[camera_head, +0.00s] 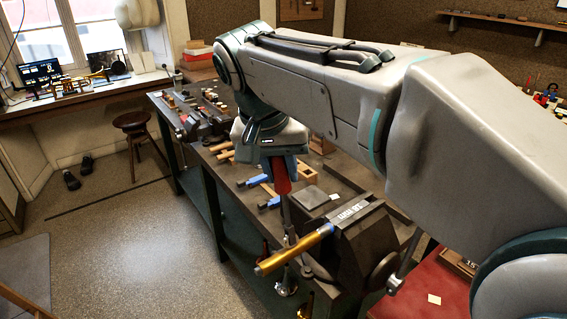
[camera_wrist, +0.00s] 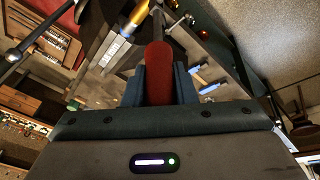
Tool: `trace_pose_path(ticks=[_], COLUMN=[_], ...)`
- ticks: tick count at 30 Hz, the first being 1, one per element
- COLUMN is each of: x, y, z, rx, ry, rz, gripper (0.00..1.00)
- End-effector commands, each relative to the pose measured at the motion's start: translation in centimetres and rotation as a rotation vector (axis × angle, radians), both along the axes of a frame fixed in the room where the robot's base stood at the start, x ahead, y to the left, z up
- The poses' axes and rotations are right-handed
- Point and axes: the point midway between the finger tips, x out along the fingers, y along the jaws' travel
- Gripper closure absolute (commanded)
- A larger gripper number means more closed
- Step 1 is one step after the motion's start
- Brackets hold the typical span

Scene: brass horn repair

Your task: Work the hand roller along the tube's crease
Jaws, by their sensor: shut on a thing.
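My gripper (camera_head: 281,170) is shut on the red handle of the hand roller (camera_head: 281,185) and points down over the bench. The roller's grey shaft runs down from the handle to the brass tube (camera_head: 287,254). Whether its tip touches the tube or stands just behind it I cannot tell. The tube slants out past the bench front from a dark vise (camera_head: 352,212), with a blue band near the vise. In the wrist view the red handle of the hand roller (camera_wrist: 158,72) sits between the two fingers, and the golden tube (camera_wrist: 134,22) lies beyond. The crease is not discernible.
A red surface (camera_head: 425,292) with a small pale card is at right. A stool (camera_head: 135,122) stands on open floor at left.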

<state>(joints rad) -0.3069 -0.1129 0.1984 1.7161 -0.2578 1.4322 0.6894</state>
Motion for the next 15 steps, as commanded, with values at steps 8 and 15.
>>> trace_pose_path(ticks=[8,15], x=[-0.43,-0.66], y=[0.68,1.02], z=[-0.01,0.05], rx=[-0.001,-0.001], ry=[0.004,0.002], rz=[0.002,0.000], gripper=[1.00,1.00])
